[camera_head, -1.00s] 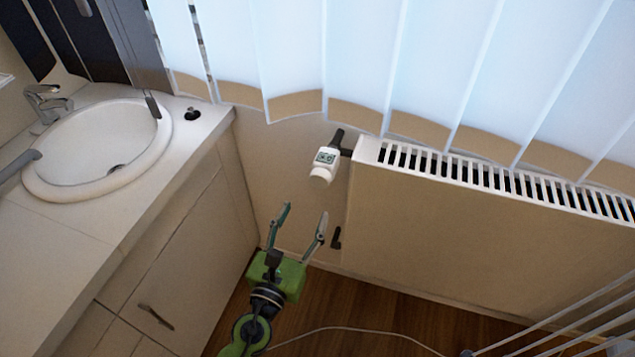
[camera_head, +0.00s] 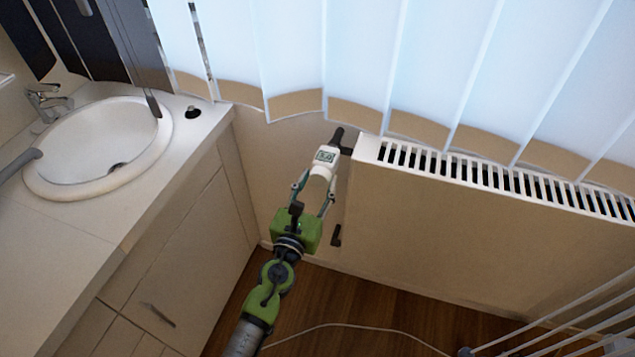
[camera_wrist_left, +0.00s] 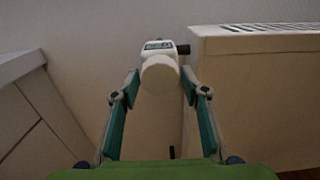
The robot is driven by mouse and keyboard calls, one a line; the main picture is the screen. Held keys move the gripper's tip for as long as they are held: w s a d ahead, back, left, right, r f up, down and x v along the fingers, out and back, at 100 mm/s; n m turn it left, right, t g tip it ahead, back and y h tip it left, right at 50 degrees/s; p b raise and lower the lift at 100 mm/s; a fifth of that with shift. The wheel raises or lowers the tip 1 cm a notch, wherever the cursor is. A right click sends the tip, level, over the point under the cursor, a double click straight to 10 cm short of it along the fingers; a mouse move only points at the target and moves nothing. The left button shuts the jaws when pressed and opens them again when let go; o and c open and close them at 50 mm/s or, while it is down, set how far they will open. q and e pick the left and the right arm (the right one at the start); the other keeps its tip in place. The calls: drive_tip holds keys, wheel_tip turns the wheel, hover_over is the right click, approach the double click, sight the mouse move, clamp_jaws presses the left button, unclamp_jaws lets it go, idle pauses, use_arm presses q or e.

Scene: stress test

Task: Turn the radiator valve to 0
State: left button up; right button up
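The radiator valve (camera_head: 322,164) is a white cylinder with a small display on top. It sits at the left end of the radiator (camera_head: 430,210), joined to a dark fitting. My left gripper (camera_head: 316,184) is at its rounded lower end, with one finger on each side. In the left wrist view, the valve's round white end (camera_wrist_left: 161,73) is between the tips of the open left gripper (camera_wrist_left: 160,80). Small gaps seem to show beside the valve, and I cannot tell whether either fingertip touches it. My right gripper is not in view.
A counter (camera_head: 75,225) with a round sink (camera_head: 100,150) and cabinets stands on the left. Blinds (camera_head: 440,60) hang above the radiator. A dark lower pipe fitting (camera_head: 336,236) is beside my gripper. A cable (camera_head: 350,327) lies on the wood floor, and white bars (camera_head: 575,325) are at lower right.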

use_arm(q)
drive_tip(key=c, duration=0.5)
